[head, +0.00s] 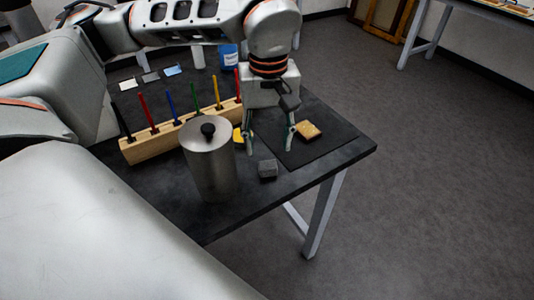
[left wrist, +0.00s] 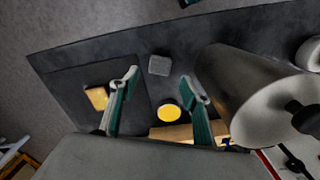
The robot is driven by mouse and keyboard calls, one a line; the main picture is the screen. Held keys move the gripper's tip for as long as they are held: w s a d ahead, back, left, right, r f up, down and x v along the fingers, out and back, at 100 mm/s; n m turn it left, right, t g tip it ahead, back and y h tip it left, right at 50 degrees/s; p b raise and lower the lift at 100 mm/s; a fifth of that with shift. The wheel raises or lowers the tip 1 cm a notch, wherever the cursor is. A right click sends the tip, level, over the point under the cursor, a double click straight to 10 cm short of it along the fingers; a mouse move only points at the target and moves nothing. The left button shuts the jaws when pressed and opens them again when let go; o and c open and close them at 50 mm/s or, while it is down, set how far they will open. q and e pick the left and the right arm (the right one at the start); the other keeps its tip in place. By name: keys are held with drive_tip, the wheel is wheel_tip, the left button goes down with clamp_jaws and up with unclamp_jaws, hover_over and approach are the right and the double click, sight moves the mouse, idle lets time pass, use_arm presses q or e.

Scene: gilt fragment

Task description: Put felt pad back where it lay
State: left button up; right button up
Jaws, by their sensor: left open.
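A small dark grey block, which looks like the felt pad (head: 268,169), rests on the black table top near the front edge, beside the dark mat. It also shows in the left wrist view (left wrist: 159,65), just beyond the gap between the fingers. My left gripper (head: 269,148) points down over the table, open and empty, close behind the pad. In the left wrist view its two fingers (left wrist: 160,84) stand apart with nothing between them. My right gripper is not in view.
A metal canister (head: 209,165) stands close left of the pad. A wooden rack (head: 140,150) of coloured tools is behind it. A gilt piece (head: 308,131) lies on the dark mat (head: 325,150). A yellow disc (left wrist: 169,112) lies near the fingers.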

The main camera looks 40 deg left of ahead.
use_arm(q)
wheel_tip(320, 180, up, 5)
idle(0.3)
idle(0.4)
